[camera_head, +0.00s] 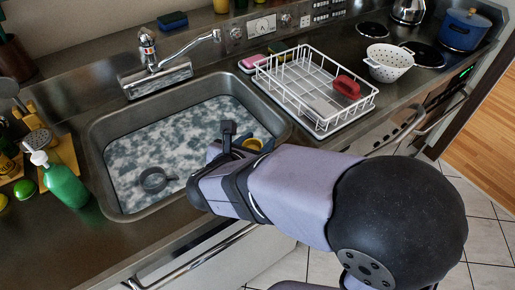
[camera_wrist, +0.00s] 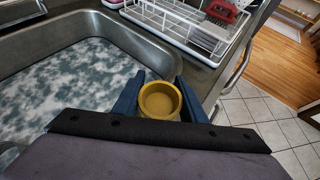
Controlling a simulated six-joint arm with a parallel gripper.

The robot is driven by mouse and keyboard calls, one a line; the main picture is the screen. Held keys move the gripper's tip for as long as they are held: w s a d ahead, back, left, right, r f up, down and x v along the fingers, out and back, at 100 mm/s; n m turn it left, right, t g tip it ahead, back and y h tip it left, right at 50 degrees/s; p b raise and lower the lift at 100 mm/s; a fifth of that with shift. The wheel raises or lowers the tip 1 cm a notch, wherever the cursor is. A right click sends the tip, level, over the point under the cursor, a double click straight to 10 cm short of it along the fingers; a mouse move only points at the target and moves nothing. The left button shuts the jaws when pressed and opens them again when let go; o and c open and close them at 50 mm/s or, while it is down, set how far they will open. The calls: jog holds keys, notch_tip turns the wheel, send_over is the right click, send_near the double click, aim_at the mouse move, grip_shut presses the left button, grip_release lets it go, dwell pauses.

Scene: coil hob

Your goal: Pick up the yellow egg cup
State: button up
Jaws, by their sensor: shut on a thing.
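The yellow egg cup (camera_wrist: 160,100) sits between the two blue fingers of my gripper (camera_wrist: 158,97) in the wrist view, with its round opening facing the camera. My gripper is shut on it. In the head view my gripper (camera_head: 243,140) is over the right side of the sink, and a bit of the yellow cup (camera_head: 252,144) shows past it. The rest of the cup is hidden there by my arm. I cannot tell how high the cup is above the sink's floor.
The sink (camera_head: 97,150) has a mottled grey-white floor with a dark round object (camera_head: 155,180) in it. A white wire rack (camera_head: 318,122) holding a red object (camera_head: 347,87) stands right of the sink. A green bottle (camera_head: 66,186) stands at left; a white colander (camera_head: 388,65) is far right.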

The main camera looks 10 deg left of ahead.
notch_tip(320, 180, up, 7)
dwell(0.3)
